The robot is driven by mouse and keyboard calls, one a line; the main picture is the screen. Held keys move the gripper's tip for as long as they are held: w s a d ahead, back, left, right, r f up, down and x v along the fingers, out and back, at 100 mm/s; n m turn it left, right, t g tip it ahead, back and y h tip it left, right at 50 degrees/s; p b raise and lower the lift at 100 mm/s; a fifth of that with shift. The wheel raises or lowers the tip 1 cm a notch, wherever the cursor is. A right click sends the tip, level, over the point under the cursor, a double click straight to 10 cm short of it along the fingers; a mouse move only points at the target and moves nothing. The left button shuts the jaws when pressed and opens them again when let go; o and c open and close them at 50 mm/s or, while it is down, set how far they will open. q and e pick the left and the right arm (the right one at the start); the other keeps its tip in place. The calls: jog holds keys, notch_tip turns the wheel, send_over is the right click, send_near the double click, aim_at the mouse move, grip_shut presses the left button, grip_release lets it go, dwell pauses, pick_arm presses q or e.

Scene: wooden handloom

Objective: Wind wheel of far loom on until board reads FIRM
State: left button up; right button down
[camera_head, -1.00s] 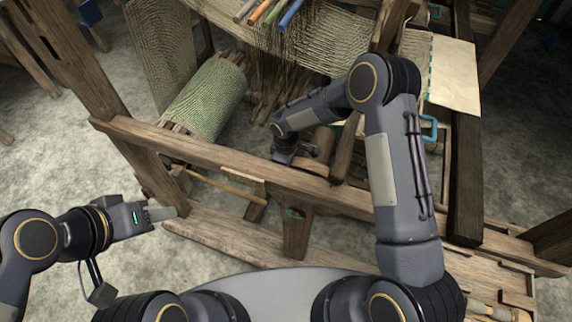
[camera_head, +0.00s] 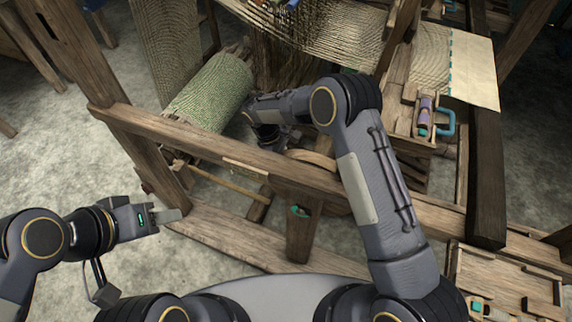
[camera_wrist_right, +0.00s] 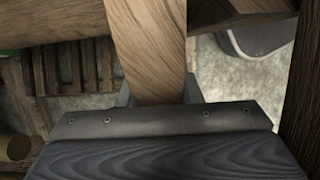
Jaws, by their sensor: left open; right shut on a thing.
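A curved wooden wheel rim (camera_head: 312,157) shows behind the front beam in the head view; most of the wheel is hidden by the beam and my right arm. My right gripper (camera_head: 276,143) reaches over the beam at the wheel's left side, its fingertips hidden there. In the right wrist view, the right gripper (camera_wrist_right: 158,98) is shut on a wooden bar (camera_wrist_right: 150,45) of the wheel, with a dark finger on each side. My left gripper (camera_head: 168,216) is open and empty, low at the left, outside the loom. I see no readable word on any board.
A roll of green woven cloth (camera_head: 210,90) lies left of my right wrist. The front beam (camera_head: 240,160) crosses under my right forearm. A blank pale sheet (camera_head: 473,72) and a tray with a blue handle (camera_head: 444,124) are at right. Bare floor (camera_head: 60,140) lies at left.

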jog(key=c, duration=1)
grip_release()
jog(key=b+v, duration=0.1)
jog(key=v, duration=0.6)
jog(key=shift+a+r, duration=0.1)
jog(key=shift+r, duration=0.25)
